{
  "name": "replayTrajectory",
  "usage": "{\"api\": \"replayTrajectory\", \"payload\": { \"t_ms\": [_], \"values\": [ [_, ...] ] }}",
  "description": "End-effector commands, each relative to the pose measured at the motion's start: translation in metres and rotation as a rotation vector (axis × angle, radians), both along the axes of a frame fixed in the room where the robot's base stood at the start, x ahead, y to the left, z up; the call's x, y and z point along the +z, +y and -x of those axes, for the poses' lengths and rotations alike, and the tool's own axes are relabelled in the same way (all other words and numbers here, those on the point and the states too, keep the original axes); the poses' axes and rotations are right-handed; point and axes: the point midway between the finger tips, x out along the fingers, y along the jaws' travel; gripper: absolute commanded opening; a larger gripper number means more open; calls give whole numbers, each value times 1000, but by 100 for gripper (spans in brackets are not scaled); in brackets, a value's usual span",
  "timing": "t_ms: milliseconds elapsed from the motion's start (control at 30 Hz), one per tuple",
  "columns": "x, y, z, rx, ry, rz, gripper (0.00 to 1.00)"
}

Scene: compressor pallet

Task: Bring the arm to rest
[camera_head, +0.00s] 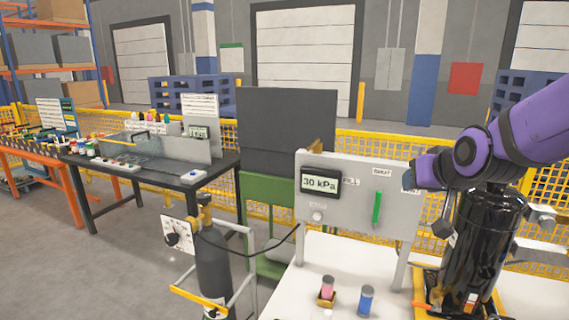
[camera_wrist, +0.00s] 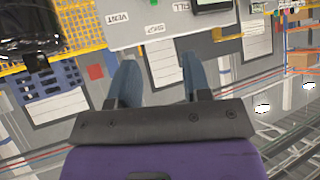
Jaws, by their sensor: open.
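My gripper (camera_head: 418,172) is at the right edge of the grey control panel (camera_head: 345,218) in the head view, at the end of my purple arm. In the wrist view its two blue fingers (camera_wrist: 160,68) stand apart with nothing between them. The panel (camera_wrist: 160,24) shows upside down beyond the fingertips there. It carries a display reading 30 kPa (camera_head: 320,184) and a green lever (camera_head: 377,207). I cannot tell how far the fingertips are from the panel.
A black compressor tank (camera_head: 478,240) stands right of the panel, close below my arm. A grey gas cylinder (camera_head: 214,265) is left. Yellow mesh fencing (camera_head: 375,146) runs behind.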

Motion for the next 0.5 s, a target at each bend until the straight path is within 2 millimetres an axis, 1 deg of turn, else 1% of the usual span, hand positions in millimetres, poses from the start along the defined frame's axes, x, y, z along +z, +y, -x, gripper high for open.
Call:
{"api": "replayTrajectory", "payload": {
  "t_ms": [33, 167, 200, 267, 400, 500],
  "values": [
    [9, -2, 16, 7, 26, 4, 44],
    [20, -7, 57, 23, 119, 19, 44],
    [23, -9, 71, 26, 147, 25, 44],
    [27, -11, 91, 30, 190, 32, 44],
    [35, -18, 140, 35, 290, 53, 44],
    [37, -22, 173, 37, 355, 67, 44]
  ]
}}
